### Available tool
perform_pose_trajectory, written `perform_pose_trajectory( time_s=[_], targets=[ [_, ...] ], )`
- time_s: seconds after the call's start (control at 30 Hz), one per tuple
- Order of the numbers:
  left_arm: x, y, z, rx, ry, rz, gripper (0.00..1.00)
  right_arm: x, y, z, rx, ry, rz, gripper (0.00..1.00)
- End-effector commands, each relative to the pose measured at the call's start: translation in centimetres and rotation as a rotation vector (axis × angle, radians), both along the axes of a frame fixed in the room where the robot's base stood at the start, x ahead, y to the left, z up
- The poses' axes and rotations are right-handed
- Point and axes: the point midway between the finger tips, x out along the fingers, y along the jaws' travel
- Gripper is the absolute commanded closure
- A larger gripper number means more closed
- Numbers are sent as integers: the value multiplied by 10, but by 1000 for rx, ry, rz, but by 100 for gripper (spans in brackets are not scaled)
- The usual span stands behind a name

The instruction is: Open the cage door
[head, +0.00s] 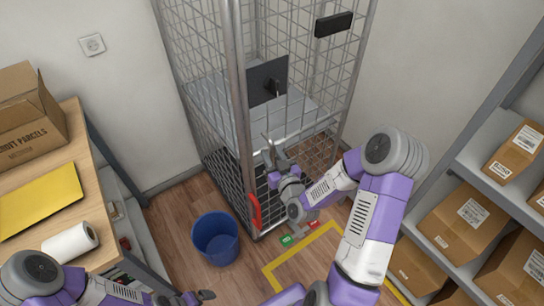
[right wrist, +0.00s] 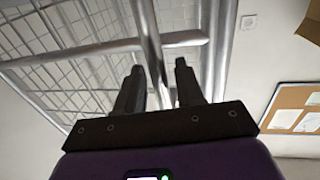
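The wire-mesh roll cage (head: 238,60) stands in the corner with its mesh door facing me, and the door looks shut. My right gripper (head: 270,150) is low in front of the door, below the latch plate. In the right wrist view its two dark fingers (right wrist: 157,85) are apart, with a metal bar (right wrist: 150,42) lying between them in the picture; contact cannot be told. My left gripper (head: 196,297) is at the bottom edge, away from the cage, its fingers unclear.
A red lever (head: 255,212) is at the cage's lower front corner. A blue bin (head: 215,240) stands on the floor left of it. A wooden table (head: 95,165) is at left, a grey parcel shelf (head: 470,160) at right. Yellow tape (head: 300,258) marks the floor.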

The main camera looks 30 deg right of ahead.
Motion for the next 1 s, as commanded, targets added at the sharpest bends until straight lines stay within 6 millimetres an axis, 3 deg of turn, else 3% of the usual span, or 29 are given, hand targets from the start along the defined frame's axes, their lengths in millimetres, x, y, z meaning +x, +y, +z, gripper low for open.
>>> perform_pose_trajectory(
  time_s=[0.3,0.53,1.0],
  targets=[
    [0,0,0,0,0,0,0,2,0,0,0,0,1,64],
    [0,0,0,0,0,0,0,2,0,0,0,0,1,100],
    [0,0,-2,0,0,0,0,5,-2,-1,-1,0,19,100]
  ],
)
